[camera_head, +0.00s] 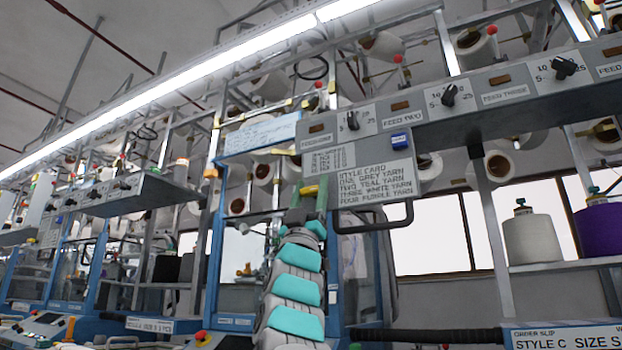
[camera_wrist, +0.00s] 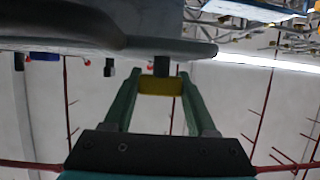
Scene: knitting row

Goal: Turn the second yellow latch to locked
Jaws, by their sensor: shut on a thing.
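A yellow latch (camera_head: 309,190) sits between the green fingers of my gripper (camera_head: 310,197), below the left end of the grey feed panel. In the wrist view my gripper (camera_wrist: 160,90) is shut on this yellow latch (camera_wrist: 160,86), with a fingertip at each side. A short dark stem joins the latch to the grey panel edge there. Another yellow piece (camera_head: 275,152) sticks out to the left, just under the white placard. I cannot tell how far the held latch is turned, nor read any locked mark.
The grey feed panel (camera_head: 480,100) with black knobs runs to the right above my gripper. A dark bar handle (camera_head: 375,226) hangs just right of the fingers. A style card (camera_head: 375,185) is behind it. White (camera_head: 531,238) and purple yarn cones stand on the right shelf.

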